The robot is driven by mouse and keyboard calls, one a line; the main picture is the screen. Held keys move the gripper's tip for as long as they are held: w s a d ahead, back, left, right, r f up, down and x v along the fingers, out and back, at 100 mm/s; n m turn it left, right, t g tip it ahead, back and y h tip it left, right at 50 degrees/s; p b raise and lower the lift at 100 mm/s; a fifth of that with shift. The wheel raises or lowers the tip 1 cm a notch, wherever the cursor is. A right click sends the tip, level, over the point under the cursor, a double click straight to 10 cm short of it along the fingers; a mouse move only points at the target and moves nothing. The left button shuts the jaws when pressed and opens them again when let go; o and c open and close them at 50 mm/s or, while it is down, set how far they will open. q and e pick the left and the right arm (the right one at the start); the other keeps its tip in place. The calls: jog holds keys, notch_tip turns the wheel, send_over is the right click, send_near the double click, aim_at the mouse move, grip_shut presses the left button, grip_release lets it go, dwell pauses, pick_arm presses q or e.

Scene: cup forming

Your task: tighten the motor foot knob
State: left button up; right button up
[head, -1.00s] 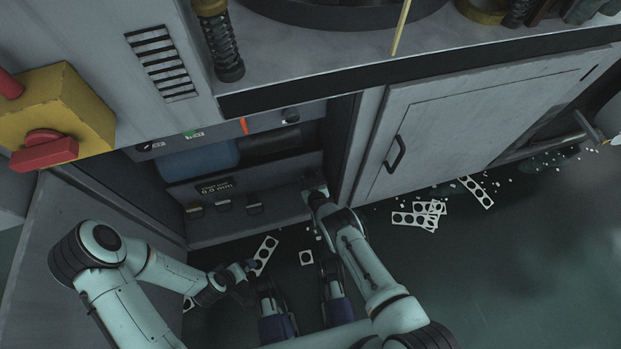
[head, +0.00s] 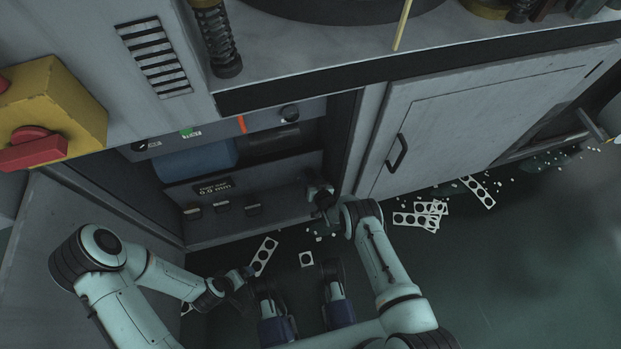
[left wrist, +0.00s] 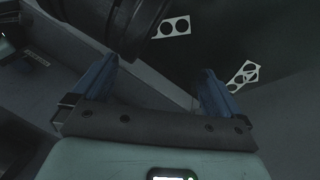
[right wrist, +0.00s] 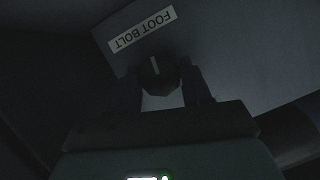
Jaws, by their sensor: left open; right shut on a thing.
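The motor foot knob (right wrist: 158,76) is dark, with a pale line on its face, beside an upside-down FOOT BOLT label (right wrist: 142,32) in the right wrist view. My right gripper (right wrist: 164,84) is shut on the knob, one finger on each side. In the head view, my right gripper (head: 321,196) is at the lower right of the open cabinet bay, where it hides the knob. My left gripper (left wrist: 156,84) is open with nothing between its fingers. In the head view, my left gripper (head: 243,276) hangs low in front of the cabinet.
A cabinet door (head: 480,125) is closed to the right. Punched metal scraps (head: 420,215) lie on the floor. A yellow box with a red button (head: 48,115) juts out at left.

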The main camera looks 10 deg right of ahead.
pick_arm(q)
jog(key=shift+s+f, duration=0.2)
jog(key=shift+s, duration=0.05)
pick_arm(e)
jog(key=o, duration=1.1)
jog(key=shift+c, duration=0.2)
jog(key=p+v, duration=0.2)
jog(key=v, duration=0.2)
jog(key=shift+r, duration=0.2)
pick_arm(q)
jog(key=s+d+r+g+h+p, duration=0.1)
jog(key=s+d+r+p, duration=0.3)
jog(key=r, duration=0.3)
jog(key=shift+s+r+m, duration=0.3)
pick_arm(e)
send_near(311, 177)
jog(key=shift+f+v, duration=0.2)
jog(key=shift+v, duration=1.65)
